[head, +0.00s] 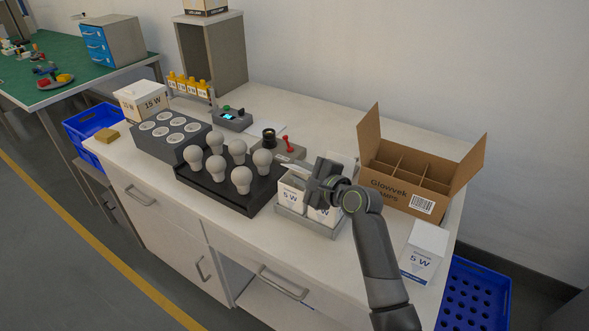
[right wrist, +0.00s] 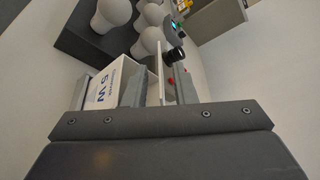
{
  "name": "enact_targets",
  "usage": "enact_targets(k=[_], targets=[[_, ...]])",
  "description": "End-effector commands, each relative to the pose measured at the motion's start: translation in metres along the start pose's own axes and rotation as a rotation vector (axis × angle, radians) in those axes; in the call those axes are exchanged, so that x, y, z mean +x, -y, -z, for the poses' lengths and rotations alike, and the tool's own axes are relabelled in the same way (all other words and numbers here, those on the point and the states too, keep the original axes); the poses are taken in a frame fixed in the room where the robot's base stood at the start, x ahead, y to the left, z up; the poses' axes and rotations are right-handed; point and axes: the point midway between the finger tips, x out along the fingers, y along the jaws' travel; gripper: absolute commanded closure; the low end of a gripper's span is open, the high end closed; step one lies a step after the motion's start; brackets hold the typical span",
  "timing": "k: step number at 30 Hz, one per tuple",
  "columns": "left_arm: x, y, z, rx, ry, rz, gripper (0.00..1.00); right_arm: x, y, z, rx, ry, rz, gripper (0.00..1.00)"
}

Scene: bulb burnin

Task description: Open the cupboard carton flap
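White 5 W cartons (head: 291,197) stand in a grey tray (head: 308,222) on the bench. A raised flap shows at the left of this group. My right gripper (head: 326,182) is over the cartons and hides part of them. In the right wrist view, one 5 W carton (right wrist: 104,86) is left of the fingers. A thin white upright panel (right wrist: 159,72) stands between the two fingers (right wrist: 160,90), which look apart. Another white 5 W carton (head: 425,246) stands alone at the bench's right end. My left gripper is not in view.
A brown carton (head: 408,194) with open flaps and dividers stands behind, right. A black rack (head: 230,190) of several bulbs is left of the tray. A tall grey cabinet (head: 211,55) stands at the back. A blue crate (head: 472,296) is below, right.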

Motion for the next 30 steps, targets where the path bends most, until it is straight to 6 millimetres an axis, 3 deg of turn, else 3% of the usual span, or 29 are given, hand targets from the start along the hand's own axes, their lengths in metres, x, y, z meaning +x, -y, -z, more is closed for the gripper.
enact_targets(k=[7, 19, 25, 30], targets=[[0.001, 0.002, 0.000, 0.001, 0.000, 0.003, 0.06, 0.022, 0.000, 0.000, 0.000, 0.000, 0.001, 0.75], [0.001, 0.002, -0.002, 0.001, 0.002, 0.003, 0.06, 0.027, 0.000, 0.000, 0.001, 0.000, 0.000, 0.75], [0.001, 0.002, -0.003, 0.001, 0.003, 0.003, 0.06, 0.026, 0.000, 0.000, 0.001, 0.000, 0.001, 1.00], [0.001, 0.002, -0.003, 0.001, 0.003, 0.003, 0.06, 0.026, 0.000, 0.000, 0.001, 0.000, 0.000, 1.00]])
